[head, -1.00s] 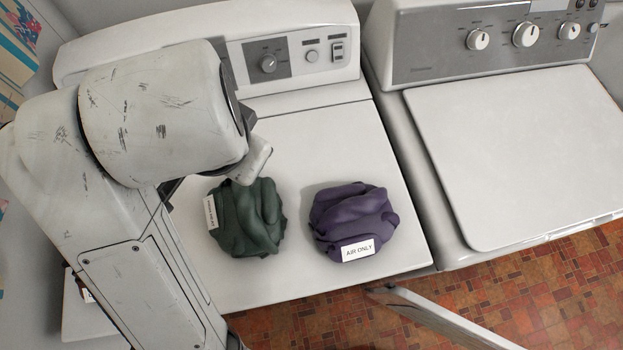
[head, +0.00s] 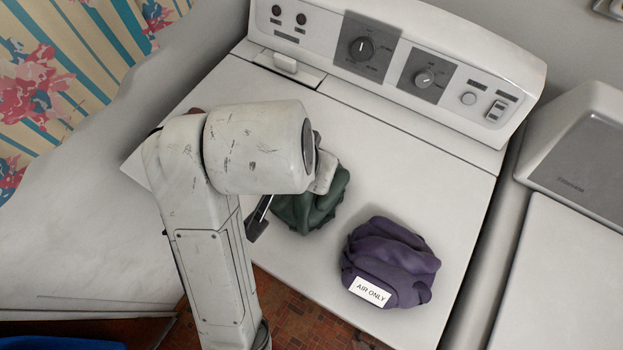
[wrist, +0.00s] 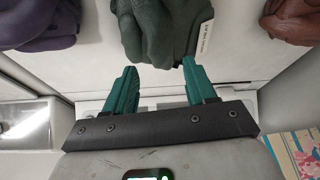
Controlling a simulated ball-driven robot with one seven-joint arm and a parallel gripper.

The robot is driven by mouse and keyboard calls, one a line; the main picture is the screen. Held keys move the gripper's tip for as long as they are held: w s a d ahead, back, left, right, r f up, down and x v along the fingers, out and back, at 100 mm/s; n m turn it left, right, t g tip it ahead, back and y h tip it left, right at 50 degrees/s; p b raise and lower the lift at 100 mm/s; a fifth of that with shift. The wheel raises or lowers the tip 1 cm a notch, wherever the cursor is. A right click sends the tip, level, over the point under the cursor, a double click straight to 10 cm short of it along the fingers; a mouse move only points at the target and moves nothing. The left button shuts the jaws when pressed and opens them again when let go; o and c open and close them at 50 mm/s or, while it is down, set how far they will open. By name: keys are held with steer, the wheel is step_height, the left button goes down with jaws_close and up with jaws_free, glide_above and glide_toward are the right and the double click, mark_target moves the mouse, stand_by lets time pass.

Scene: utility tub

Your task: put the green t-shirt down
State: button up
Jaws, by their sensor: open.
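The green t-shirt (head: 310,207) is a crumpled dark green bundle lying on the white machine's top, partly hidden by my arm in the head view. In the wrist view the green t-shirt (wrist: 155,28) lies just beyond my fingertips, with a white tag on its right side. My gripper (wrist: 160,66) is open, its two teal fingers apart with nothing gripped between them. The shirt's lower edge comes close to the fingertips; I cannot tell if they touch. In the head view my arm hides most of the gripper.
A purple bundle (head: 388,262) tagged "AIR ONLY" lies right of the green one. In the wrist view a reddish-brown bundle (wrist: 292,22) lies on the other side. The control panel (head: 400,70) rises at the back. A second machine (head: 575,240) stands at right, across a gap.

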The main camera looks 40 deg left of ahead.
steer(key=shift+p+x, duration=0.45)
steer(key=shift+x, duration=1.95)
steer(key=shift+r, duration=0.1)
steer(key=shift+c, duration=0.3)
steer(key=shift+a, duration=0.1)
jaws_close()
